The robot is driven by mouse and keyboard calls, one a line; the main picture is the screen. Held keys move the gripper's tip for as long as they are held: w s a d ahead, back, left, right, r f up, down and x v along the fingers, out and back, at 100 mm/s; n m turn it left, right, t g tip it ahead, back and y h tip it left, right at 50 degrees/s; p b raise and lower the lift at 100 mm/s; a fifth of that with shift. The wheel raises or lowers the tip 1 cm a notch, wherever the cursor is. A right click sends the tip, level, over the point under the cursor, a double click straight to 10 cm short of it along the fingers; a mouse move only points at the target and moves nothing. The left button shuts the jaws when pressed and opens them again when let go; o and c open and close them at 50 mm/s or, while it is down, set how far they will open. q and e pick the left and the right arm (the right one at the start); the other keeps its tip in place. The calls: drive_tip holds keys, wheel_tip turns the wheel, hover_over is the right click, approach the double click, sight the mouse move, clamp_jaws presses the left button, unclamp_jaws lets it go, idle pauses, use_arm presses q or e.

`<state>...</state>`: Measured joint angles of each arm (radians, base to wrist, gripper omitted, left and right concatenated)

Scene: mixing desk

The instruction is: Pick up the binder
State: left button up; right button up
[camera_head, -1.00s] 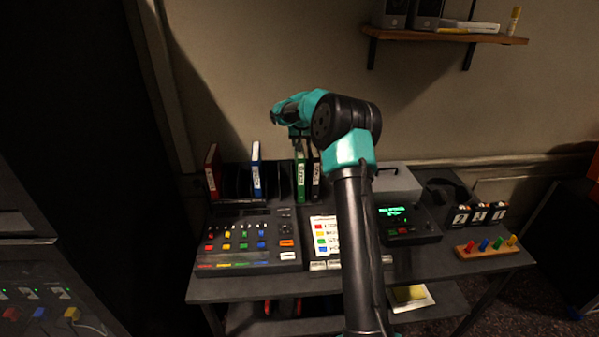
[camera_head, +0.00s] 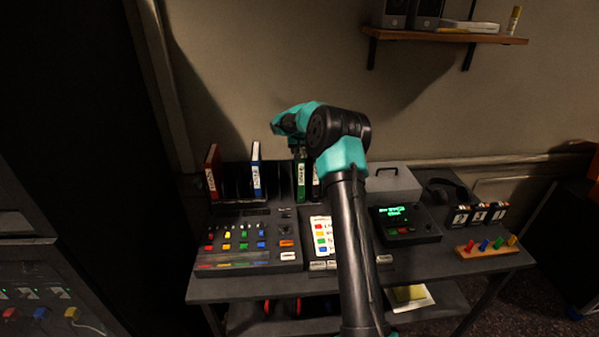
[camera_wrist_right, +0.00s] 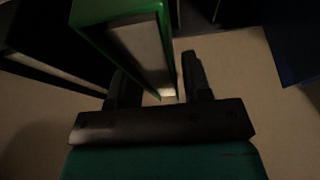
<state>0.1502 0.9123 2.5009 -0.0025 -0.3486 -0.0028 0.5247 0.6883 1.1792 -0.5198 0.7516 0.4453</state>
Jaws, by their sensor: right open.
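A green binder (camera_head: 301,181) stands upright in the dark rack, with a red binder (camera_head: 212,172) and a blue binder (camera_head: 256,171) to its left and a black binder (camera_head: 316,184) close on its right. My right gripper (camera_head: 300,147) is at the top of the green binder. In the right wrist view, the open fingers (camera_wrist_right: 158,88) have the green binder (camera_wrist_right: 128,38) between them. A clear gap shows on the right finger's side; contact on the other side is unclear. My left gripper is out of view.
The black binder is close beside one finger in the right wrist view (camera_wrist_right: 50,62). A mixing console (camera_head: 250,245), a display unit (camera_head: 408,224) and a grey box (camera_head: 394,184) stand on the desk. A wall shelf (camera_head: 445,35) is higher up at right.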

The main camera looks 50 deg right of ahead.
drive_tip(key=shift+f, duration=0.25)
idle(0.5)
clamp_jaws()
idle(0.4)
